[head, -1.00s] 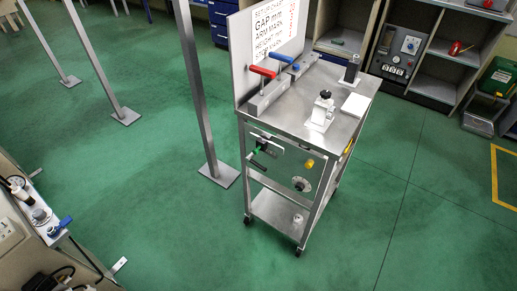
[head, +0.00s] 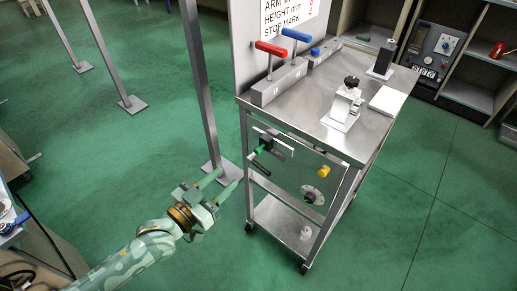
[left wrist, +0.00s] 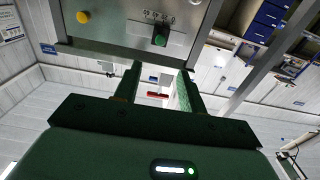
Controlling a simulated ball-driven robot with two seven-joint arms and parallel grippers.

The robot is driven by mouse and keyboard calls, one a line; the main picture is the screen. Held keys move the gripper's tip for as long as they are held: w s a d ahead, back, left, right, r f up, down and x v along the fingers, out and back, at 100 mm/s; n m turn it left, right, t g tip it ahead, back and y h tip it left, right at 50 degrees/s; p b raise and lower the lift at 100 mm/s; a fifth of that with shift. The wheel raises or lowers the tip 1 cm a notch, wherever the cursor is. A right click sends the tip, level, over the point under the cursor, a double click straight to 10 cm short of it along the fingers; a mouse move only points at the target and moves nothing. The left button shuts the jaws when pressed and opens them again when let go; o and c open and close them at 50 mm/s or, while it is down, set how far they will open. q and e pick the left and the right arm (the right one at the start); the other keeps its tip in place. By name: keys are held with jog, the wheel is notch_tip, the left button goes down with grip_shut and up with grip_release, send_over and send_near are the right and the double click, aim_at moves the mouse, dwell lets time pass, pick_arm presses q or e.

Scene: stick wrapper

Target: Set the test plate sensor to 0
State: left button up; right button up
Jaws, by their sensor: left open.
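The test plate sensor appears to be the green knob (head: 263,148) on a small metal plate (head: 279,144) on the cart's front panel. In the left wrist view the green knob (left wrist: 160,36) sits on a pale scale strip (left wrist: 151,25) with small marks, too small to read surely. My left gripper (head: 227,184) is open and empty, in front of the panel, below and left of the knob, its fingers pointing toward the cart. In the left wrist view its open fingers (left wrist: 160,76) are apart from the knob. My right gripper is not in view.
The steel cart (head: 345,140) carries a red T-handle (head: 270,48), a blue T-handle (head: 296,35), a white clamp (head: 343,106) and a white pad (head: 388,101). A yellow knob (head: 323,171) and a dial (head: 312,194) are on its front. A metal post (head: 200,90) stands left of it.

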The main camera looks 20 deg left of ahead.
aim_at(256, 151)
pick_arm(q)
jog(key=b+x, duration=0.1)
jog(key=x, duration=0.3)
jog(key=b+x, duration=0.2)
jog(key=x, duration=0.2)
jog(key=b+x, duration=0.1)
jog(key=x, duration=0.4)
jog(key=shift+w+f, duration=0.15)
jog(key=shift+f, duration=0.25)
jog(key=shift+w+d+r+b, duration=0.15)
jog(key=shift+w+r+b, duration=0.05)
jog(key=shift+w+b, duration=0.2)
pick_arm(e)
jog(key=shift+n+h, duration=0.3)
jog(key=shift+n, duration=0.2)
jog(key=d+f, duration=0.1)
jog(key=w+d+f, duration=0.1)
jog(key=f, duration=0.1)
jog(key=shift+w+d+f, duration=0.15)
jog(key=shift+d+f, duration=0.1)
